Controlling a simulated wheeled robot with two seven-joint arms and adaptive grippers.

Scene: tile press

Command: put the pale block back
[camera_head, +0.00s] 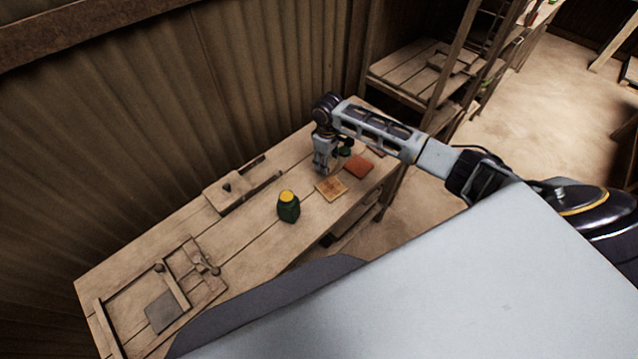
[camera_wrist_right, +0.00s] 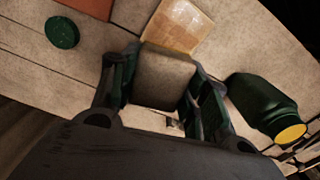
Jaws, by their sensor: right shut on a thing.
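My right gripper (camera_head: 323,170) is over the far right part of the workbench, just left of the tan tile. In the right wrist view the right gripper (camera_wrist_right: 163,95) is shut on a pale grey-beige block (camera_wrist_right: 163,77), with a finger on each side. The block's top face shows between the fingers; its underside is hidden, so I cannot tell whether it touches the bench. In the head view I cannot make the block out. My left gripper is not in view.
A patterned tan tile (camera_head: 331,189) and a red tile (camera_head: 358,166) lie beside the gripper. A green jar with a yellow top (camera_head: 288,207) stands nearby. A wooden frame with a grey tile (camera_head: 163,311) is at the left end.

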